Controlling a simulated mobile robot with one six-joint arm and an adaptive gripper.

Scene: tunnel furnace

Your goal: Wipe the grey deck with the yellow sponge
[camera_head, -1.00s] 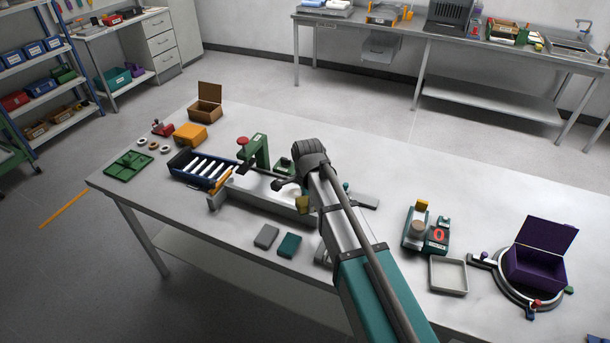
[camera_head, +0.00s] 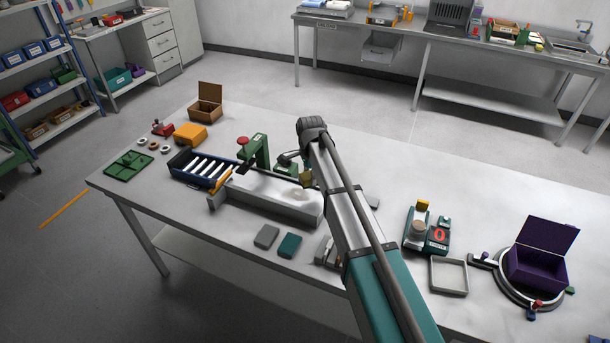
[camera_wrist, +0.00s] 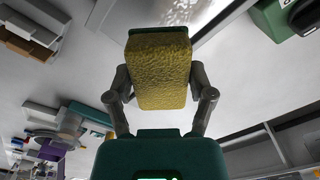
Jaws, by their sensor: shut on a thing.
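The yellow sponge (camera_wrist: 158,75) is held between the two fingers of my gripper (camera_wrist: 160,90) in the wrist view, with a dark green layer along its top edge. In the head view, only a small part of the sponge (camera_head: 307,179) shows beside my arm. The grey deck (camera_head: 255,190) is a long, low grey block on the table, with faint darker smudges on its top. The sponge appears near the deck's far right end; I cannot tell whether it touches. My arm hides part of the deck's right end.
A blue tray with white rods (camera_head: 203,168) and a green press (camera_head: 256,152) stand close to the deck. Grey and teal blocks (camera_head: 289,245) lie in front. A green device (camera_head: 426,230) and a purple box (camera_head: 540,260) stand to the right.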

